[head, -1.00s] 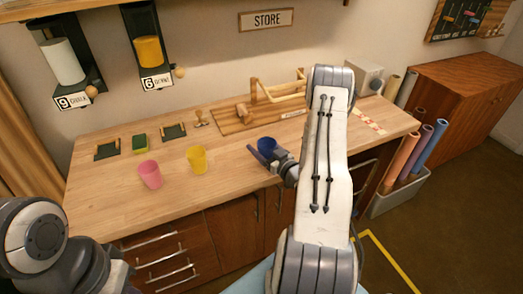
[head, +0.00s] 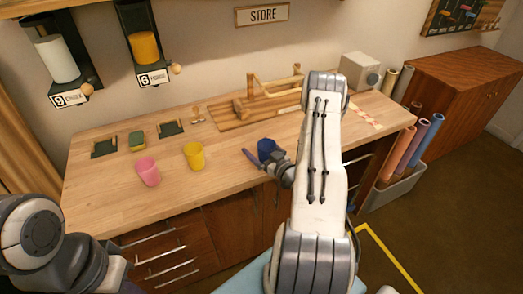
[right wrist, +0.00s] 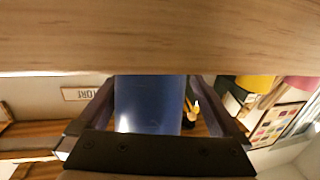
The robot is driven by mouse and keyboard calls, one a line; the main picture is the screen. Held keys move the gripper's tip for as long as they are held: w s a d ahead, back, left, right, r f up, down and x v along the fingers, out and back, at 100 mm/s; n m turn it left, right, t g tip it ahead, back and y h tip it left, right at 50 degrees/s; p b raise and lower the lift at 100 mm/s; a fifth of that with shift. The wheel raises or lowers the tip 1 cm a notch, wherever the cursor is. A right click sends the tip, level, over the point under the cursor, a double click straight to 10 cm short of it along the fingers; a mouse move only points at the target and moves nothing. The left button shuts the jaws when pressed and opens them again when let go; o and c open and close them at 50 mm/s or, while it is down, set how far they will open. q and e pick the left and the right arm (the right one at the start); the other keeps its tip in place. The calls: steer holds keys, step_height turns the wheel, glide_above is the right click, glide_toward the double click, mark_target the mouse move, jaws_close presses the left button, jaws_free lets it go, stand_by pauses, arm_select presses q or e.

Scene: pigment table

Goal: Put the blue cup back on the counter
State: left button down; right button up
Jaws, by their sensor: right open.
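The blue cup (head: 267,147) appears upright at the counter (head: 110,200), towards its front edge. My right gripper (head: 266,160) is at the cup, with its fingers spread on either side of it. In the right wrist view the blue cup (right wrist: 150,103) stands between the open fingers (right wrist: 152,110), and the counter (right wrist: 150,40) fills the top of that picture. Whether the fingers touch the cup, and whether its base rests fully on the wood, I cannot tell. My left arm shows at lower left; its fingers are out of view.
A yellow cup (head: 195,156) and a pink cup (head: 148,171) stand to the left on the counter. Behind are a wooden rack (head: 270,95), a green-topped block (head: 138,141) and dark trays. A grey box (head: 360,70) stands at back right. Counter between yellow and blue cups is clear.

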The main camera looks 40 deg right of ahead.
steer(key=shift+s+r, duration=0.1)
steer(key=shift+r, duration=0.05)
steer(key=s+b, duration=0.3)
steer(key=s, duration=0.8)
steer(key=shift+s+a+r+b, duration=0.15)
steer(key=shift+s+r+b, duration=0.15)
steer(key=shift+s+b, duration=0.1)
